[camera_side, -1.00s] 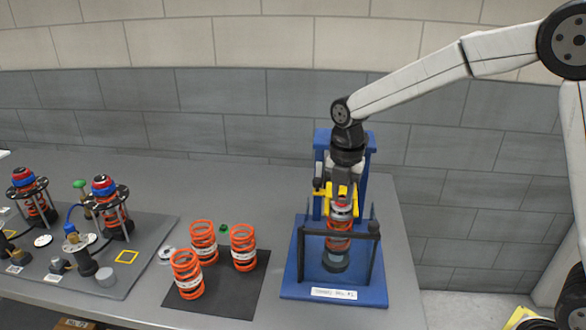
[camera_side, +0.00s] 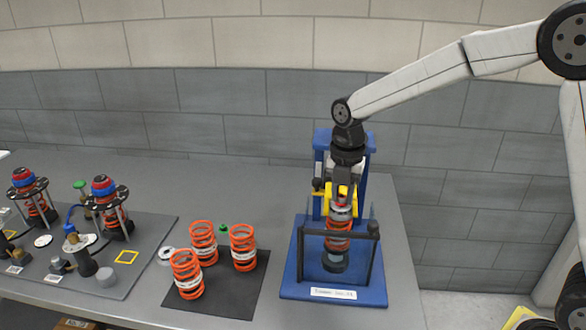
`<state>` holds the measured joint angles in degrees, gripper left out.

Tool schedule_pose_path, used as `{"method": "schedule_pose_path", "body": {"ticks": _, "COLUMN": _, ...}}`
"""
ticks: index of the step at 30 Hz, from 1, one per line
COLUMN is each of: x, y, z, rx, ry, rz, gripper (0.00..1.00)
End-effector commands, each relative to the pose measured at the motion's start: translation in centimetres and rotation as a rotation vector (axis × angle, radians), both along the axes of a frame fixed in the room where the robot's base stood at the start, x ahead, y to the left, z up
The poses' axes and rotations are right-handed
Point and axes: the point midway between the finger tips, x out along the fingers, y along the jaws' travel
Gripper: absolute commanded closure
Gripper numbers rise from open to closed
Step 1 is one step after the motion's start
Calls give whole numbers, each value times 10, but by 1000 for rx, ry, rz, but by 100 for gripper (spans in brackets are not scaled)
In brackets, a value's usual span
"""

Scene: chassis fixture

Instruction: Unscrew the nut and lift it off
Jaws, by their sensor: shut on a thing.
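My gripper (camera_side: 342,190) points straight down at the top of a spring strut (camera_side: 338,240) with an orange-red coil, standing upright in a blue fixture (camera_side: 290,285). The jaws are shut at the strut's top end. The nut cannot be made out there; the jaws and the yellow parts around them hide that spot. Whether the nut has risen on its thread cannot be told.
A dark bar frame (camera_side: 340,233) stands in front of the strut. Three orange springs (camera_side: 204,242) stand on a black mat (camera_side: 235,295) to the left. A grey board (camera_side: 150,235) with several strut parts lies farther left. Blue uprights (camera_side: 362,180) rise close behind my gripper.

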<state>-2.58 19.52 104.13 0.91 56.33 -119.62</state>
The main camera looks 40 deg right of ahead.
Motion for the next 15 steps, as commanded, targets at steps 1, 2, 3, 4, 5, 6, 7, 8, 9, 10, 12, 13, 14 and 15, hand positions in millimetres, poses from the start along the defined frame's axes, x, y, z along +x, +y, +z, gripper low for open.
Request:
{"method": "schedule_pose_path", "body": {"ticks": 1, "x": -1, "y": 1, "z": -1, "rx": -15, "ry": 9, "rz": 474, "gripper": 100}}
{"method": "schedule_pose_path", "body": {"ticks": 2, "x": 0, "y": 1, "z": -1, "rx": -16, "ry": 8, "rz": 497, "gripper": 100}}
{"method": "schedule_pose_path", "body": {"ticks": 3, "x": 0, "y": 1, "z": -1, "rx": -15, "ry": 8, "rz": 526, "gripper": 100}}
{"method": "schedule_pose_path", "body": {"ticks": 4, "x": 0, "y": 1, "z": -1, "rx": -16, "ry": 7, "rz": 547, "gripper": 100}}
{"method": "schedule_pose_path", "body": {"ticks": 5, "x": 0, "y": 1, "z": 0, "rx": -16, "ry": 7, "rz": 565, "gripper": 100}}
{"method": "schedule_pose_path", "body": {"ticks": 6, "x": 0, "y": 1, "z": 0, "rx": -16, "ry": 7, "rz": 586, "gripper": 100}}
{"method": "schedule_pose_path", "body": {"ticks": 7, "x": 0, "y": 1, "z": 0, "rx": -15, "ry": 5, "rz": 599, "gripper": 100}}
{"method": "schedule_pose_path", "body": {"ticks": 8, "x": 0, "y": 1, "z": 0, "rx": -15, "ry": 5, "rz": 609, "gripper": 100}}
{"method": "schedule_pose_path", "body": {"ticks": 9, "x": 0, "y": 1, "z": 0, "rx": -15, "ry": 5, "rz": 618, "gripper": 100}}
{"method": "schedule_pose_path", "body": {"ticks": 10, "x": 0, "y": 1, "z": 1, "rx": -15, "ry": 5, "rz": 623, "gripper": 100}}
{"method": "schedule_pose_path", "body": {"ticks": 12, "x": 1, "y": 1, "z": 1, "rx": -15, "ry": 4, "rz": 627, "gripper": 100}}
{"method": "schedule_pose_path", "body": {"ticks": 13, "x": 1, "y": 1, "z": 1, "rx": -15, "ry": 4, "rz": 627, "gripper": 100}}
{"method": "schedule_pose_path", "body": {"ticks": 14, "x": 1, "y": 1, "z": 1, "rx": -16, "ry": 3, "rz": 627, "gripper": 100}}
{"method": "schedule_pose_path", "body": {"ticks": 15, "x": 1, "y": 1, "z": 1, "rx": -16, "ry": 2, "rz": 627, "gripper": 100}}
